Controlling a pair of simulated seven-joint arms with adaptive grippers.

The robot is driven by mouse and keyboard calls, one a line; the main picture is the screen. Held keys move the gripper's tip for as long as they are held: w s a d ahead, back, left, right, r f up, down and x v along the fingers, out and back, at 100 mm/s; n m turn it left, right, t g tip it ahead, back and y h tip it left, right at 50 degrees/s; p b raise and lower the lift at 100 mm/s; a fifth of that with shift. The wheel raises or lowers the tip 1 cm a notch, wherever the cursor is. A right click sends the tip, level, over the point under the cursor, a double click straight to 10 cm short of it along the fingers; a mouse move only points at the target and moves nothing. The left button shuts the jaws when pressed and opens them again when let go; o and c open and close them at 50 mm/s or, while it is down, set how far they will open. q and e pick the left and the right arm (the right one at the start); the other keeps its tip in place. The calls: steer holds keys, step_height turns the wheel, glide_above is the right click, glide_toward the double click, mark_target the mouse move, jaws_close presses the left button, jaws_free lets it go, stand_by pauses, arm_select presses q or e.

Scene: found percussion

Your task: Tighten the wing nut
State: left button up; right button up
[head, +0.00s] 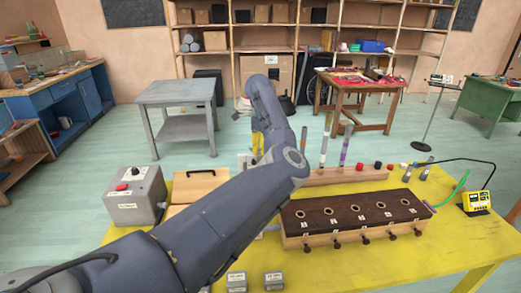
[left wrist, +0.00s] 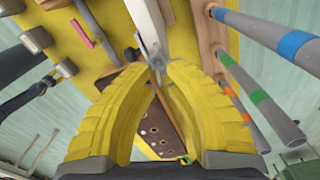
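My left gripper (left wrist: 157,68) shows in the left wrist view, its ribbed yellow fingers close together at the tips. A pale metal piece (left wrist: 147,25) reaches down between the fingertips. I cannot tell whether the tips press on it, or make out the wing nut's shape there. In the head view, the left gripper (head: 257,145) shows only as a bit of yellow behind my forearm, pointing down near the table's back edge. My arm hides most of that area. My right gripper is in neither view.
A wooden box with a dark holed top (head: 355,212) and front knobs sits on the yellow table (head: 440,250). Behind it stands a wooden rack (head: 340,175) with upright tubes. A grey button box (head: 135,197) is at left, a yellow meter (head: 477,202) at right. The front right is clear.

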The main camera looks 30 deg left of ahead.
arm_select(q)
jaws_close()
steer(key=m, duration=0.4)
steer(key=shift+s+d, duration=0.1)
steer(key=shift+s, duration=0.3)
steer(key=shift+f, duration=0.1)
steer(key=m, duration=0.4)
steer(key=shift+s, duration=0.4)
steer(key=m, duration=0.4)
steer(key=shift+s+a, duration=0.25)
steer(key=shift+s, duration=0.1)
